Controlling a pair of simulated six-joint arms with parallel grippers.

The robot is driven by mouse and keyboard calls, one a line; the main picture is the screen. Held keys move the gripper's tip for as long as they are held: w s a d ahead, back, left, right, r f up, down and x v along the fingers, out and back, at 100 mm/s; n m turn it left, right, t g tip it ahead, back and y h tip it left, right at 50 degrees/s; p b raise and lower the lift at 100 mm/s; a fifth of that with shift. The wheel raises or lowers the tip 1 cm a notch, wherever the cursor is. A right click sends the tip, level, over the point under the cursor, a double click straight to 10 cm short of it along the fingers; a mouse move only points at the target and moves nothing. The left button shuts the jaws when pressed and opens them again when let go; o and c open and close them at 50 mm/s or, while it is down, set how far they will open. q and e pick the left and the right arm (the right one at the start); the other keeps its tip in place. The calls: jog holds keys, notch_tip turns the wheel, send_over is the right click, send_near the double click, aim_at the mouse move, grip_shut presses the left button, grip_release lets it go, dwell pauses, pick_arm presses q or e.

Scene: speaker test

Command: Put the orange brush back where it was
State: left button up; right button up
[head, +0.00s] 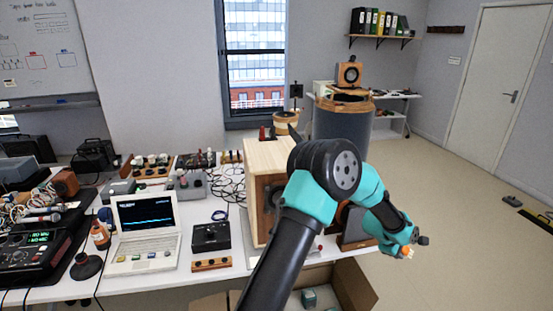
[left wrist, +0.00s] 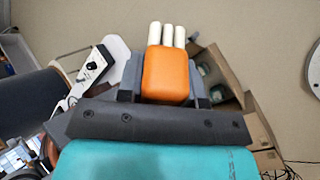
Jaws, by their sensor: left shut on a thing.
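The orange brush (left wrist: 166,75) fills the middle of the left wrist view, with three pale white rods or bristle tufts at its far end. My left gripper (left wrist: 168,98) is shut on its orange body. In the head view my left gripper (head: 410,243) is past the right end of the table, over the floor side. Only a small orange part of the brush (head: 406,252) shows there, below the gripper. Where the brush stood before cannot be told. My right gripper is in neither view.
The white table (head: 150,283) holds a laptop (head: 146,232), a black box (head: 211,237) and a wooden speaker cabinet (head: 266,160), partly behind my arm. An open cardboard box (head: 352,286) stands below the table's front edge. The floor at right is mostly clear.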

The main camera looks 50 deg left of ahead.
pick_arm(q)
jog(key=s+a+r+m+g+y, duration=0.1)
jog(key=s+a+r+m+y, duration=0.1)
jog(key=s+a+r, duration=0.6)
jog(key=s+a+r+m+g+y, duration=0.2)
jog(key=s+a+r, duration=0.6)
jog(key=a+r, duration=0.5)
jog(key=s+a+r+m+g+y, duration=0.2)
jog(key=s+a+r, duration=0.6)
jog(key=a, duration=0.5)
notch_tip(320, 180, up, 2)
jog(key=shift+s+r+m+y, duration=0.2)
jog(key=shift+s+m+y, duration=0.1)
jog(key=shift+s+m, duration=0.1)
send_over(276, 156)
jog(key=s+d, duration=0.1)
jog(key=shift+d+f, duration=0.15)
jog(key=shift+f, duration=0.6)
jog(key=shift+w+a, duration=0.15)
jog(key=shift+a, duration=0.05)
jog(key=shift+f, duration=1.75)
